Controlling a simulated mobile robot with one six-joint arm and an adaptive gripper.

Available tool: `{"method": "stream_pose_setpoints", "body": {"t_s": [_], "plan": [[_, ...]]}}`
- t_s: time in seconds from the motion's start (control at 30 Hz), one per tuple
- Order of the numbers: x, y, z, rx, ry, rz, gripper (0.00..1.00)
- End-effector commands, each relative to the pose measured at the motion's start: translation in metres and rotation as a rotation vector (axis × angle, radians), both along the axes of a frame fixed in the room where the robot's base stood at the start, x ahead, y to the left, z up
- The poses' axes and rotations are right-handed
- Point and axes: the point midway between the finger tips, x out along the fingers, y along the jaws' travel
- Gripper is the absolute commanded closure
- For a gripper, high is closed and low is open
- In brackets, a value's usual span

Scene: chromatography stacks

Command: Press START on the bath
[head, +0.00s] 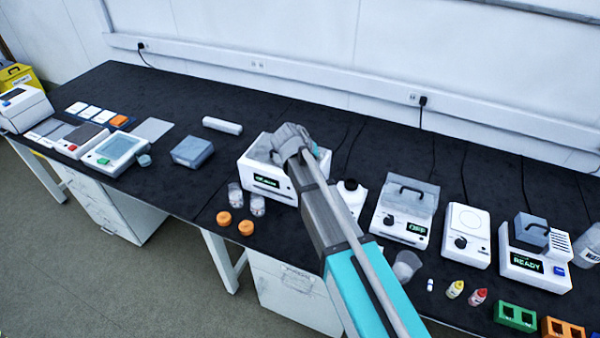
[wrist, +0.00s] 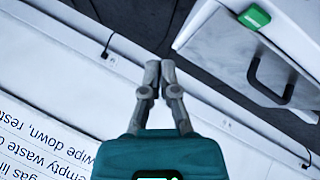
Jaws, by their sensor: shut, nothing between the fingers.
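A white lidded box with a lit display (head: 268,183) stands mid-bench, partly hidden behind my wrist. Another white unit (head: 405,215) with a handled lid, a knob and a display reading OFF stands to its right. I cannot tell for sure which is the bath. In the wrist view, a grey lid (wrist: 225,60) with a dark handle and a green button-like block (wrist: 255,17) are at the upper right. My gripper (wrist: 153,68) is shut and empty, apart from the green block in the picture. In the head view my wrist hides the fingertips.
Two clear containers (head: 248,202) and two orange caps (head: 235,222) stand in front of the middle box. A white bottle (head: 351,197) is right of my arm. A white dial unit (head: 466,236) and a unit reading READY (head: 535,262) stand further right. Bench around the white cylinder (head: 222,125) is mostly clear.

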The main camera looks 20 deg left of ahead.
Motion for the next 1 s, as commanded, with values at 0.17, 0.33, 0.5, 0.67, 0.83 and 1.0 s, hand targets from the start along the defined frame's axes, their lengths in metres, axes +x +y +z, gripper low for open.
{"method": "stream_pose_setpoints", "body": {"t_s": [0.17,0.33,0.5,0.67,0.83,1.0], "plan": [[-0.001,0.045,0.014,-0.01,-0.058,0.044,1.0],[-0.002,0.058,0.017,-0.012,-0.078,0.057,1.0],[-0.002,0.057,0.017,-0.012,-0.079,0.056,1.0],[-0.002,0.057,0.017,-0.011,-0.079,0.056,1.0],[-0.002,0.057,0.014,-0.012,-0.078,0.056,1.0],[-0.002,0.057,0.006,-0.012,-0.078,0.056,1.0]]}}
